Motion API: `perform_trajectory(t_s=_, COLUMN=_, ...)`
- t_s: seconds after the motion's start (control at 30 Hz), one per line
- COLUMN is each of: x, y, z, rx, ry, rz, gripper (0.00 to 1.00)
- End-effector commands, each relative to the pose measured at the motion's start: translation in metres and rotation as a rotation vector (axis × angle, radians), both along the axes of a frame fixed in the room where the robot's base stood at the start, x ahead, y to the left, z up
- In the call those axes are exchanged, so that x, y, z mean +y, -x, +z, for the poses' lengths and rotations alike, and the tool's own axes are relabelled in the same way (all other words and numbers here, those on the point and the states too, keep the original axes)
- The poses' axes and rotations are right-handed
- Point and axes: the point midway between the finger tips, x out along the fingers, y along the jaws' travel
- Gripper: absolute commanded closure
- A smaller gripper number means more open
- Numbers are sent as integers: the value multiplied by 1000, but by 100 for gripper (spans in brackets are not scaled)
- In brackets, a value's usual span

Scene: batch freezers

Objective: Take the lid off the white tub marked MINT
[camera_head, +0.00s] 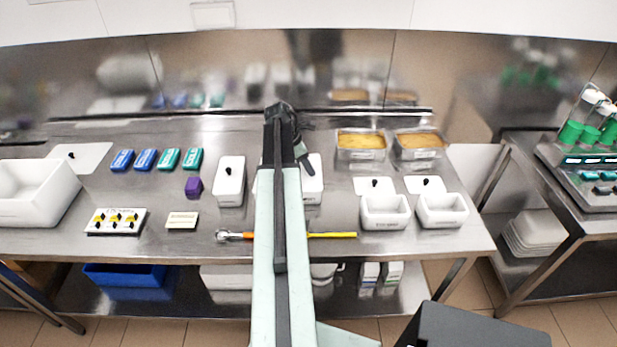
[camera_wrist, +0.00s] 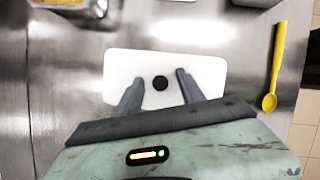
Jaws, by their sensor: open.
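A white lidded tub (camera_head: 313,190) stands mid-table in the head view, partly hidden behind my arm. In the head view my gripper (camera_head: 304,163) is at the tub's back part. Another white lidded tub (camera_head: 229,182) stands to the left. No MINT marking is readable, so I cannot tell which tub bears it.
A yellow spoon (camera_wrist: 276,75) lies along the table's front edge. Metal pans of yellow food (camera_head: 361,145) stand at back right, with open white tubs (camera_head: 385,222) in front. Blue and teal packs (camera_head: 168,159) and a purple block (camera_head: 193,187) lie left.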

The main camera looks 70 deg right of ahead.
Motion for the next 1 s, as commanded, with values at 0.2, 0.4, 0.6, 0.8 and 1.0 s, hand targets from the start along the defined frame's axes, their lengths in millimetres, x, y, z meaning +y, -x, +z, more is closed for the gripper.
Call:
perform_trajectory(t_s=0.2, x=0, y=0, z=2, rx=0, ry=0, rz=-1, gripper=87)
perform_trajectory(t_s=0.4, x=0, y=1, z=2, rx=0, ry=1, rz=-2, gripper=100)
perform_trajectory(t_s=0.6, x=0, y=1, z=4, rx=0, ry=1, rz=-2, gripper=100)
perform_trajectory(t_s=0.8, x=0, y=0, z=21, rx=0, ry=0, rz=-1, gripper=100)
perform_trajectory(t_s=1.0, x=3, y=1, z=45, rx=0, ry=0, rz=-1, gripper=100)
